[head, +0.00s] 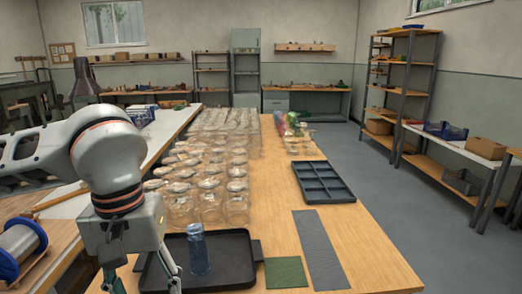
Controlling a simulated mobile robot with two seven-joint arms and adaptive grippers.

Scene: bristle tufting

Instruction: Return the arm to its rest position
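My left arm comes in from the left, with its elbow and wrist over the left side of the bench. My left gripper (144,283) points down at the bottom of the view, at the left end of a black tray. Its two fingers are spread apart and nothing shows between them. The fingertips are partly cut off by the lower edge. A blue cylindrical container (198,252) stands upright on the tray, to the right of the gripper and apart from it. My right gripper is not in view.
The black tray (232,272) lies on the wooden bench (372,255). Many clear jars (237,200) stand behind it. A green mat (286,272), a grey strip (320,250) and a dark compartment tray (345,193) lie to the right. A wire spool (20,245) sits at left.

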